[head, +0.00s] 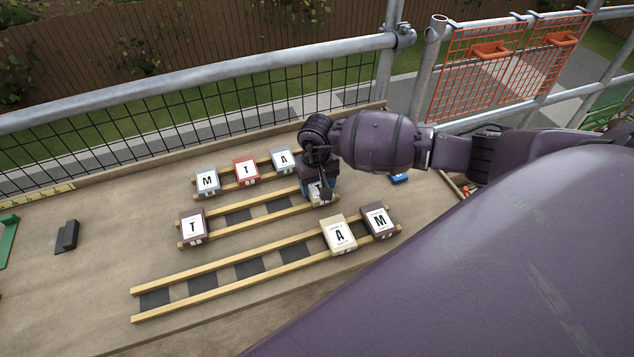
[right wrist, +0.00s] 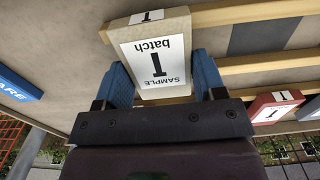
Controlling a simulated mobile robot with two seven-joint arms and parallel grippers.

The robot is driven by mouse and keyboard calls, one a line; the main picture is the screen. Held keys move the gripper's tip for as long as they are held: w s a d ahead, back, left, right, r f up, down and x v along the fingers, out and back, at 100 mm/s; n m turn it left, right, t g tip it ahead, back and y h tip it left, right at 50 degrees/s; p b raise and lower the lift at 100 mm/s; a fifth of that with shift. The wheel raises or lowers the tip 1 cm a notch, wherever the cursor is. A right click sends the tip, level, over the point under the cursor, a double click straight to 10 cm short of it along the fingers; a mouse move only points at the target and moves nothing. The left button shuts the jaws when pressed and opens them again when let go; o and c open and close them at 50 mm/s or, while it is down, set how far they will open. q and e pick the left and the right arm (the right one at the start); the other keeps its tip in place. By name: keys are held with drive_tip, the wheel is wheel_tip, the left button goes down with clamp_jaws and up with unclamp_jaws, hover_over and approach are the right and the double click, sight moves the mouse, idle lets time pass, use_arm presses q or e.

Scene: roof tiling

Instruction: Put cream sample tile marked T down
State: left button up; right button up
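The cream sample tile marked T (right wrist: 160,62) sits between the two blue fingers of my right gripper (right wrist: 163,88), which touch its sides. In the head view the tile (head: 318,197) is partly hidden under my right gripper (head: 320,185), at the right end of the middle pair of wooden rails (head: 262,213). I cannot tell whether it rests on the rails or hangs just above them. A brown tile marked T (head: 193,227) sits at the left end of these rails, with dark open slots between. My left gripper is not in view.
The back rails hold tiles marked M (head: 207,181), T (head: 246,171) and A (head: 282,159). The front rails hold a cream A (head: 339,234) and a brown M (head: 379,220) at the right, with empty slots to the left. A blue object (head: 399,178) lies right of my gripper.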

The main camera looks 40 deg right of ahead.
sight(317, 185)
drive_tip(key=o, duration=0.4)
drive_tip(key=shift+r+p, duration=0.45)
wheel_tip(317, 185, up, 12)
drive_tip(key=shift+r+b, duration=0.1)
drive_tip(key=shift+b, duration=0.2)
idle(0.4)
